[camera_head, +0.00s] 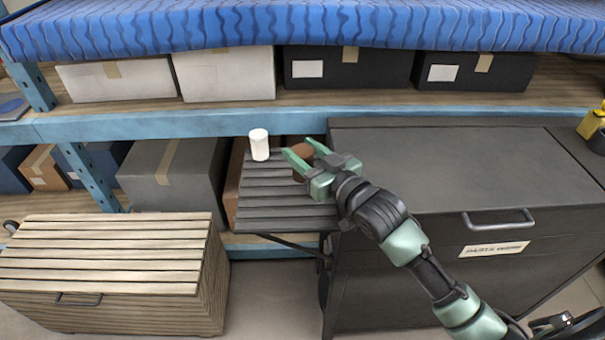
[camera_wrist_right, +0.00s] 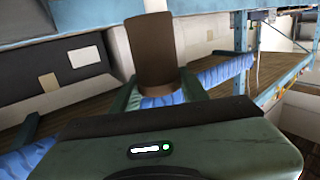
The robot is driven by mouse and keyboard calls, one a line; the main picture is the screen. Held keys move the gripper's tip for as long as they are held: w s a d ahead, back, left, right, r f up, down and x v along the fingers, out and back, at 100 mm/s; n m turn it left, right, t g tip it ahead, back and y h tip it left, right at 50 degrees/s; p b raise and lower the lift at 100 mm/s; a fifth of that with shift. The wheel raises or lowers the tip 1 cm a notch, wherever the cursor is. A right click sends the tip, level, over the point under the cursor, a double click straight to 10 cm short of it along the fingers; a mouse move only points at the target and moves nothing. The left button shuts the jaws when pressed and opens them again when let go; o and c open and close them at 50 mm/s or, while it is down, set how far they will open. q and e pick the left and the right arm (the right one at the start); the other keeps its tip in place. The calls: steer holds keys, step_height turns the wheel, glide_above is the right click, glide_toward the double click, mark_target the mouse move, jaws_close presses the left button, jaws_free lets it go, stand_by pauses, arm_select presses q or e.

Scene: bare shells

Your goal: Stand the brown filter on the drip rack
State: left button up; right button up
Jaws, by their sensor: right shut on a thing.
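The brown filter (camera_head: 302,150) is a short brown cylinder between the green fingers of my right gripper (camera_head: 298,160). In the right wrist view the filter (camera_wrist_right: 154,52) stands out between the two fingertips (camera_wrist_right: 158,92), and the gripper is shut on it. The drip rack (camera_head: 285,207) is a dark grey slatted shelf at the side of the dark cabinet. The filter is over the rack's far right part; I cannot tell whether it touches the slats. A white cylinder (camera_head: 259,145) stands upright at the rack's far edge, left of my gripper. My left gripper is out of view.
The dark cabinet (camera_head: 430,165) borders the rack on the right. A blue-framed shelf (camera_head: 200,124) with boxes runs behind. A slatted wooden chest (camera_head: 110,250) stands at the lower left. The rack's middle and near slats are bare.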

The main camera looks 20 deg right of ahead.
steer(key=shift+f, duration=3.4)
steer(key=shift+f, duration=0.15)
steer(key=o, duration=1.4)
steer(key=b+v, duration=0.1)
steer(key=v, duration=1)
steer(key=shift+s+b, duration=0.1)
steer(key=shift+b, duration=0.2)
steer(key=shift+s+d+r, duration=0.15)
steer(key=shift+s+r, duration=0.1)
steer(key=shift+s, duration=0.2)
